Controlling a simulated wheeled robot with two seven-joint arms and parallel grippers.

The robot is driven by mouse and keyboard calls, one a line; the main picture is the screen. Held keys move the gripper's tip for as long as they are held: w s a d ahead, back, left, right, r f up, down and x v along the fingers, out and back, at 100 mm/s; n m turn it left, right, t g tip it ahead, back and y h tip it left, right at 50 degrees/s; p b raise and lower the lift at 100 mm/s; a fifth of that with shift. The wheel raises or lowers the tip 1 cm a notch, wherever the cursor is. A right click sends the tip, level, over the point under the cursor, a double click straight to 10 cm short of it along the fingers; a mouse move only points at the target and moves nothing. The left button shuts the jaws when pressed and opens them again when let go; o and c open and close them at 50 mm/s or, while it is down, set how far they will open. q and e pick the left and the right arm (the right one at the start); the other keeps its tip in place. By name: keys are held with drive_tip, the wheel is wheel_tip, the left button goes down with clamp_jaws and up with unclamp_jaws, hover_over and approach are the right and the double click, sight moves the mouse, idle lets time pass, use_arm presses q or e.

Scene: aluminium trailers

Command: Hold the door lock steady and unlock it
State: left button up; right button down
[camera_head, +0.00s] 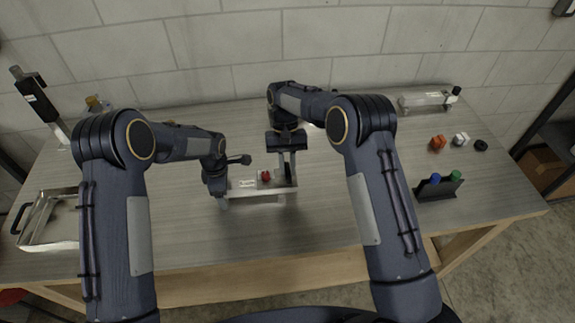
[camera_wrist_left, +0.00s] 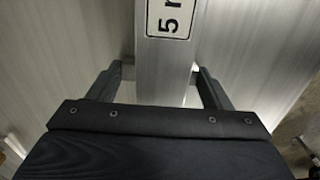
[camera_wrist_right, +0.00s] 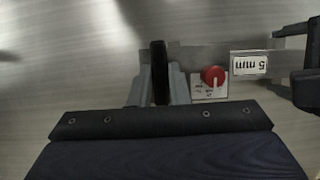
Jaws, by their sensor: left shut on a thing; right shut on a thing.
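The door lock (camera_head: 262,189) is a long silver metal piece on the table's middle, with a "5 mm" label and a red knob (camera_head: 266,176). My left gripper (camera_head: 223,196) is shut on its left end; in the left wrist view the metal body (camera_wrist_left: 166,75) stands between the two fingers. My right gripper (camera_head: 287,172) reaches down at its right end. In the right wrist view its fingers are shut around an upright black lever (camera_wrist_right: 160,73), beside the red knob (camera_wrist_right: 212,75). The lever is mostly hidden in the head view.
A metal tray (camera_head: 50,240) with a dark handle lies at the left. Behind right is a clear-and-metal fixture (camera_head: 427,101). Orange (camera_head: 438,143), white (camera_head: 461,139) and black (camera_head: 481,145) small parts lie at the right, near a dark holder (camera_head: 437,189) with blue and green tops.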

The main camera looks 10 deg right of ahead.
idle(0.3)
drive_tip(key=c, duration=1.4)
unclamp_jaws()
drive_tip(key=shift+o, duration=0.2)
drive_tip(key=v, duration=1.2)
use_arm(q)
drive_tip(key=o, duration=1.2)
drive_tip(key=shift+r, duration=0.15)
